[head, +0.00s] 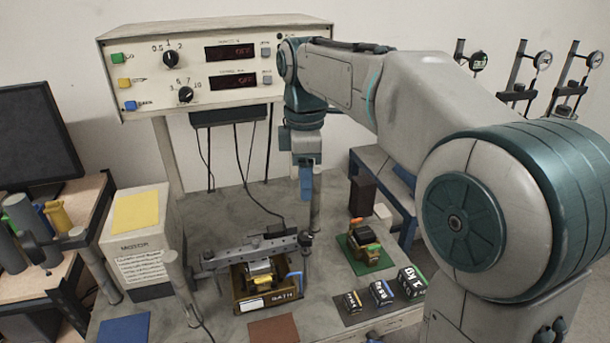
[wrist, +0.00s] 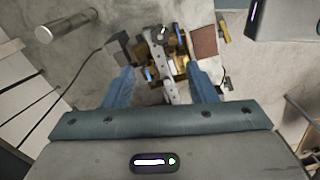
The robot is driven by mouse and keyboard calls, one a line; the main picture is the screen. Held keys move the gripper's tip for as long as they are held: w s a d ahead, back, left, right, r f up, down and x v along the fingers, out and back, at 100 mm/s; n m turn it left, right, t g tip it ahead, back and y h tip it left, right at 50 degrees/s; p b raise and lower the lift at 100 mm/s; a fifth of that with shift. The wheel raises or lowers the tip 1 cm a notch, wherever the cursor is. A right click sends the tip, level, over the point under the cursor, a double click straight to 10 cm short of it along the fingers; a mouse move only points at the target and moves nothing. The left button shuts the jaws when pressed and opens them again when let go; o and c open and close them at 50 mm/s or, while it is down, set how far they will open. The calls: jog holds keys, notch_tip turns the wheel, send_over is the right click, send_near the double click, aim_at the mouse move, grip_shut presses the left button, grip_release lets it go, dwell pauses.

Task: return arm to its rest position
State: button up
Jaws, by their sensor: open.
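My arm reaches from the right across the upper middle of the head view. My gripper (head: 306,185) points down above the bench, near the far end of the lever. In the wrist view its two blue fingers stand wide apart, and the gripper (wrist: 162,88) is open with nothing held between them. The metal lever bar (head: 245,251) lies across the bath stand (head: 283,295) below and to the left of my gripper. The bar also shows between the fingers in the wrist view (wrist: 171,92), farther down.
A control box (head: 220,60) with knobs and displays stands behind. Labelled weights (head: 381,292) sit on a dark mat at the right front. A green mat (head: 352,262) bears a small block assembly. Upright posts (head: 178,275) stand on the bench. A monitor (head: 38,135) is at left.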

jog(key=shift+d, duration=0.1)
jog(key=s+d+f+m+t, duration=0.1)
jog(key=s+d+f+m, duration=0.5)
jog(key=s+m, duration=0.3)
jog(key=s+d+f+m+t, duration=0.2)
jog(key=s+d+f+m, duration=0.4)
jog(key=s+m, duration=0.3)
jog(key=shift+s+d+t, duration=0.3)
jog(key=shift+s+d, duration=0.05)
jog(key=shift+d, duration=0.5)
